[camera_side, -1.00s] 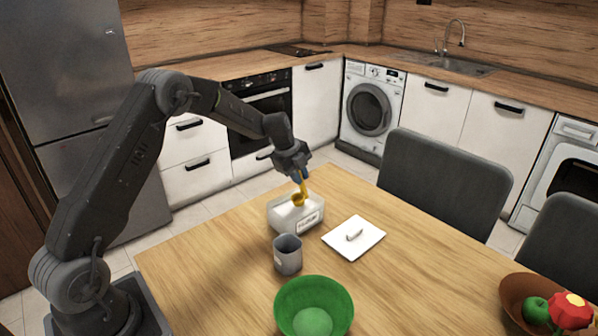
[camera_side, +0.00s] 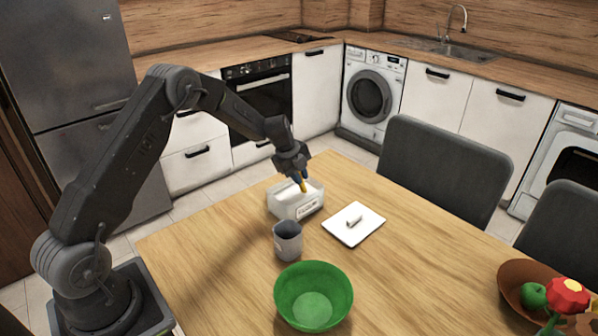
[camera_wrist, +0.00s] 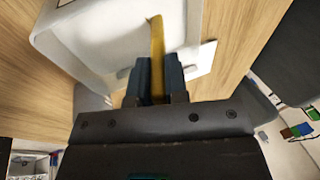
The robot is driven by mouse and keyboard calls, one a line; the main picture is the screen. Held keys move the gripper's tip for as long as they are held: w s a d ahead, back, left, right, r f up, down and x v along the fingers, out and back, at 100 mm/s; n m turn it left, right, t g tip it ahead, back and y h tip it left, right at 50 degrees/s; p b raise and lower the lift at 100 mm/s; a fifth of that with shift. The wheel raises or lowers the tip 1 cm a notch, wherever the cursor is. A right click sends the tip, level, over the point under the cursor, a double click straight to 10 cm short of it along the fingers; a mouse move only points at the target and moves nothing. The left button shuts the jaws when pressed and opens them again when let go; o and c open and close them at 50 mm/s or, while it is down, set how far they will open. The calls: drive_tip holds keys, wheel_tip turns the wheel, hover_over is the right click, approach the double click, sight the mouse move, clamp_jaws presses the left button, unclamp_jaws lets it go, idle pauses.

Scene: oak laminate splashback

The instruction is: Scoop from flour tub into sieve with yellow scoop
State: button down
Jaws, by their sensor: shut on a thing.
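The flour tub (camera_side: 297,207) is a white, open, labelled box on the wooden table; it also shows in the wrist view (camera_wrist: 62,62). My gripper (camera_side: 301,177) is above the tub's right side, pointing down. Its blue fingers (camera_wrist: 157,78) are shut on the yellow scoop (camera_wrist: 157,42). The scoop's handle (camera_side: 304,187) slants down into the tub; its bowl is hidden, apparently in the white contents. A grey mug-shaped vessel (camera_side: 288,244) stands in front of the tub, possibly the sieve; no mesh can be made out. A green bowl (camera_side: 314,292) stands nearer the camera, empty.
A white square lid (camera_side: 369,229) with a knob lies flat right of the tub. A brown bowl (camera_side: 512,281) with a green apple and a red flower-like thing is at far right. Dark chairs (camera_side: 447,170) stand behind the table. The table between is clear.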

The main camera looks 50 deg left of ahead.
sight(303, 180)
drive_tip(key=shift+s+r+g, duration=0.15)
drive_tip(key=shift+s+g, duration=0.05)
drive_tip(key=shift+g, duration=0.65)
drive_tip(key=shift+s+r+g, duration=0.1)
drive_tip(key=shift+s+g, duration=0.05)
drive_tip(key=shift+g, duration=0.7)
drive_tip(key=shift+w+r, duration=0.2)
drive_tip(key=shift+r, duration=1.2)
drive_tip(key=shift+w+r, duration=0.25)
drive_tip(key=shift+r, duration=1.1)
drive_tip(key=shift+w+r, duration=0.2)
drive_tip(key=shift+r, duration=1.2)
drive_tip(key=shift+w+d+f, duration=0.4)
drive_tip(key=shift+w+f, duration=0.1)
drive_tip(key=shift+w, duration=0.05)
